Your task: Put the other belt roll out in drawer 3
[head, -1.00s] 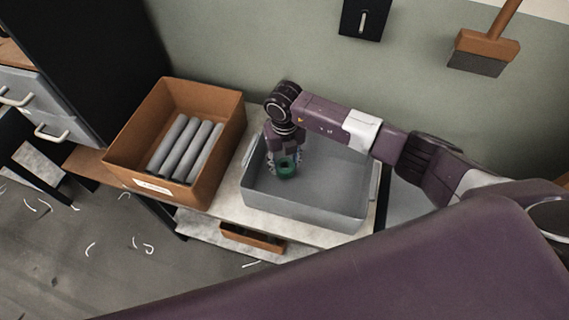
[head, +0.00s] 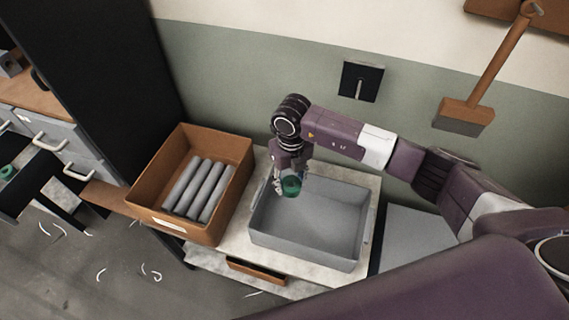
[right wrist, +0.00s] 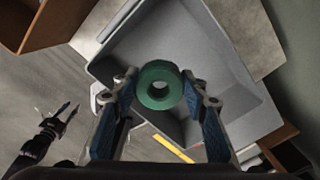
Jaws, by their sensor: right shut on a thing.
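My right gripper (head: 284,188) is shut on a green belt roll (head: 292,186) above the left part of a grey bin (head: 310,258). In the right wrist view the roll (right wrist: 145,88), a ring with a hole, sits between the two fingertips of that gripper (right wrist: 160,92). Another green roll (head: 7,172) is at the far left edge of the head view, in an open drawer (head: 38,176) of a grey cabinet. I cannot read any drawer number. My left gripper (right wrist: 57,118) shows only in the right wrist view, with its fingers apart and empty.
A brown crate (head: 150,190) with several grey rods (head: 200,185) stands left of the bin on the pale bench (head: 235,232). A tall black panel (head: 115,70) rises between crate and cabinet. A brush (head: 465,112) hangs on the wall. White scraps lie on the floor.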

